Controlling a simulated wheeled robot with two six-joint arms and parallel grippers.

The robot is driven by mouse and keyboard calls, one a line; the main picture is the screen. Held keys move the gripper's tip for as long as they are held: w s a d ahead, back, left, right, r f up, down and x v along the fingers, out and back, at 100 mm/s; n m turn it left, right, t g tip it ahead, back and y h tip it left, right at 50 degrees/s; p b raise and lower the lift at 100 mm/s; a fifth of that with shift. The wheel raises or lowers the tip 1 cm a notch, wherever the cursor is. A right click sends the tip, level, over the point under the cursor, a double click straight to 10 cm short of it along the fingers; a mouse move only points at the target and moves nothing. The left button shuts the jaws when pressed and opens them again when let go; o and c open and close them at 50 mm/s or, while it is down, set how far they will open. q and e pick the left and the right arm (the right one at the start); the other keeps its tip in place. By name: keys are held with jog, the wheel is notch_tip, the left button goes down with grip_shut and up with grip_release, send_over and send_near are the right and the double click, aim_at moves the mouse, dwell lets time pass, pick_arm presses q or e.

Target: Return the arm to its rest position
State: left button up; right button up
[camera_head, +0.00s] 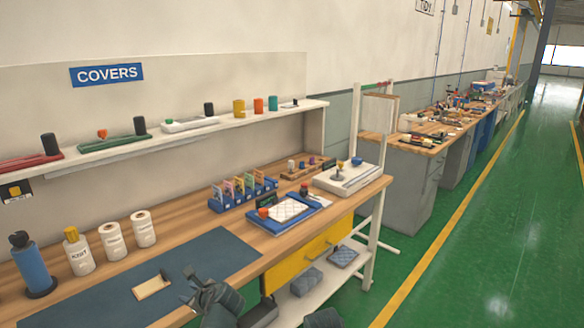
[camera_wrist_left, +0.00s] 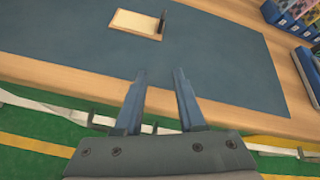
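My left gripper (camera_head: 191,284) is over the front edge of the bench, near the blue-grey mat (camera_head: 95,300). In the left wrist view its two fingers (camera_wrist_left: 161,76) are spread apart with nothing between them. A small cream block with a dark upright piece (camera_head: 152,286) lies on the mat, apart from the fingers; it also shows ahead of them in the wrist view (camera_wrist_left: 135,22). A white quilted pad (camera_head: 290,209) lies on a blue tray (camera_head: 262,224) farther right on the bench. My right gripper does not show clearly in either view.
White bottles and rolls (camera_head: 112,241) and a blue bottle (camera_head: 32,266) stand at the left. A blue rack (camera_head: 243,196) and a white device (camera_head: 346,180) stand at the back. The green aisle floor at the right is clear.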

pick_arm(q)
jog(key=s+d+f+n+g+h+p, duration=0.1)
jog(key=s+d+n+g+h+p, duration=0.2)
jog(key=s+d+n, duration=0.6)
jog(key=s+d+f+n+g+h+p, duration=0.2)
jog(key=s+d+n, duration=0.7)
jog(key=d, duration=0.7)
jog(key=g+h+p, duration=0.1)
jog(key=g+h, duration=0.1)
jog(key=shift+d+f+g+h, duration=0.25)
jog(key=shift+f+g+h, duration=0.05)
jog(key=shift+g+h, duration=0.1)
